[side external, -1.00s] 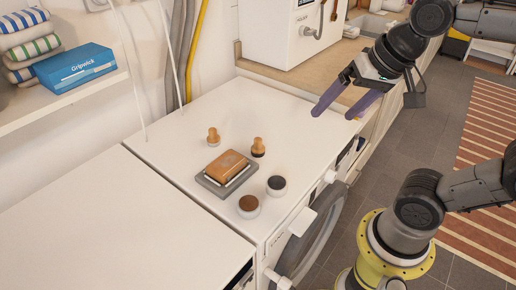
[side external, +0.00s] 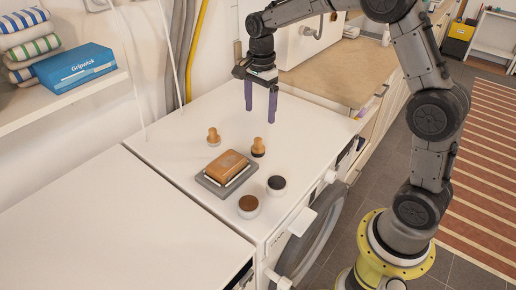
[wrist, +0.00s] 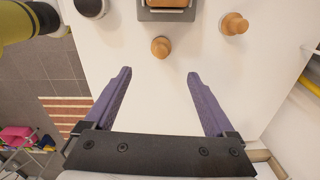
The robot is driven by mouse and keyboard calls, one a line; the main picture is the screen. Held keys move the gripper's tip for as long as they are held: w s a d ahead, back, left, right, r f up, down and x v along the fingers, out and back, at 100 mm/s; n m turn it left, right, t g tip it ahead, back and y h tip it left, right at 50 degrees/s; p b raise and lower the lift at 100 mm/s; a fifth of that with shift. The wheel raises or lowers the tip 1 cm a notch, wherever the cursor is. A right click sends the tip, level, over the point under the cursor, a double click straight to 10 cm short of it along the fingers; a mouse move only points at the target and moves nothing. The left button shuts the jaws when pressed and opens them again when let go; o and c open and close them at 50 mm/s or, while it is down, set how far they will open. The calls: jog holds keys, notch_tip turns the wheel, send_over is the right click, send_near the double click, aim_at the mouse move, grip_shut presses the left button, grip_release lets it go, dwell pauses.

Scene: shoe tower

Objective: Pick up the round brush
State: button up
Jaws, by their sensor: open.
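Two small round brushes with wooden knob handles stand upright on the white machine top (side external: 180,119). One has a dark base (side external: 258,147) and also shows in the wrist view (wrist: 160,47). The other has a pale base (side external: 213,136) and stands to its left, also in the wrist view (wrist: 233,24). My gripper (side external: 260,114) points down, open and empty, above the machine top on the far side of both brushes. In the wrist view, the dark-based brush lies just beyond the gap between the fingertips (wrist: 159,73).
A wood-backed rectangular brush (side external: 228,167) lies on a grey tray (side external: 206,186). Two round tins, one black-topped (side external: 276,186) and one brown-topped (side external: 248,205), stand near the front edge. The machine top behind the brushes is clear.

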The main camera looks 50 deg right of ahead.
aim_at(258, 139)
jog(key=f, duration=1.2)
jog(key=shift+w+a+f, duration=0.1)
jog(key=shift+w+f, duration=0.1)
jog(key=shift+f, duration=0.2)
jog(key=shift+c, duration=0.2)
grip_shut()
